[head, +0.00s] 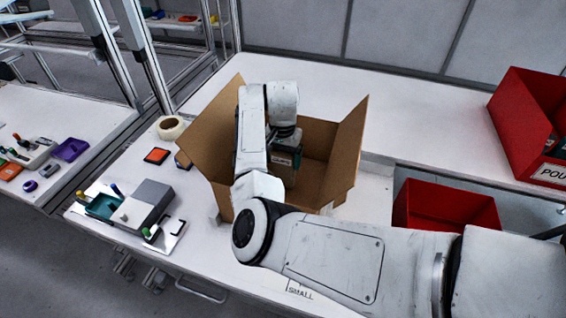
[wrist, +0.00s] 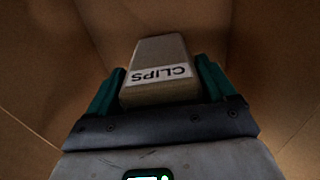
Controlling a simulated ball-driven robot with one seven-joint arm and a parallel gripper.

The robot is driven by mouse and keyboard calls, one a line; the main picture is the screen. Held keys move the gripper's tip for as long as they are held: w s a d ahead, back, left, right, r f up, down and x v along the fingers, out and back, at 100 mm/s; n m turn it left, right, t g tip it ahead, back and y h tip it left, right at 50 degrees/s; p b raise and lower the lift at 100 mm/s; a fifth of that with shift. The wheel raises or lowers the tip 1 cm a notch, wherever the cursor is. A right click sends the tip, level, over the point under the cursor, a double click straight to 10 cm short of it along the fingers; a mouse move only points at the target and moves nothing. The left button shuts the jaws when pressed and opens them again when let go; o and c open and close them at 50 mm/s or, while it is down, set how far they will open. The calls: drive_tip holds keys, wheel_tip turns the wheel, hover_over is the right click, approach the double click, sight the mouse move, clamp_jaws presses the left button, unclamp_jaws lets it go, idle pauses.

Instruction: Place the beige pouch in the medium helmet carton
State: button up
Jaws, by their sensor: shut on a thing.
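The beige pouch (wrist: 160,88), labelled CLIPS, sits between the two green fingers of my gripper (wrist: 160,90) in the wrist view. My gripper is shut on it, and brown cardboard walls surround it there. In the head view an open cardboard carton (head: 347,150) with raised flaps stands on the white table. My arm reaches down into it, and my gripper (head: 285,170) is inside the carton, mostly hidden by the arm. The carton's size marking is not readable from here. Whether the pouch touches the carton floor cannot be told.
A red bin (head: 445,207) sits right of the carton, and a larger red bin (head: 530,125) stands at the far right. A grey device (head: 140,205), a tape roll (head: 171,127) and an orange item (head: 157,155) lie left. The table behind the carton is clear.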

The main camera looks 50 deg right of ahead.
drive_tip(key=shift+f, duration=1.35)
drive_tip(key=o, duration=0.9)
drive_tip(key=shift+r, duration=0.15)
wheel_tip(320, 180, up, 12)
drive_tip(key=shift+r+b, duration=0.1)
drive_tip(key=shift+b, duration=0.55)
